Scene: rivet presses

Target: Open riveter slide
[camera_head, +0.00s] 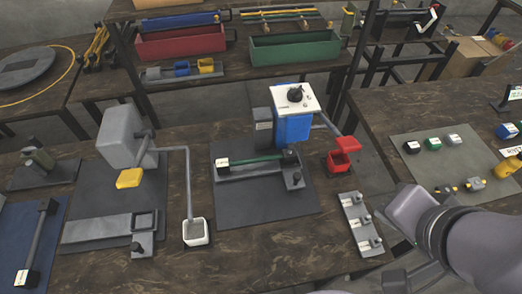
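Two bench presses stand on the dark brown worktable. The left press has a grey head (118,138) with a yellow block (130,178) under it, and a long flat grey slide plate (95,229) in front. The middle press has a blue body (292,127) with a white top (295,97); a slide with a green rod (255,161) and end blocks lies in front of it. I cannot tell how far either slide is open. My arm comes in at lower right, apart from both presses. I cannot make out gripper fingers on it.
A small plate with several fittings (360,223) lies near my arm. Red (180,42) and green (294,50) trays sit behind. The front table between the presses and my arm is partly clear.

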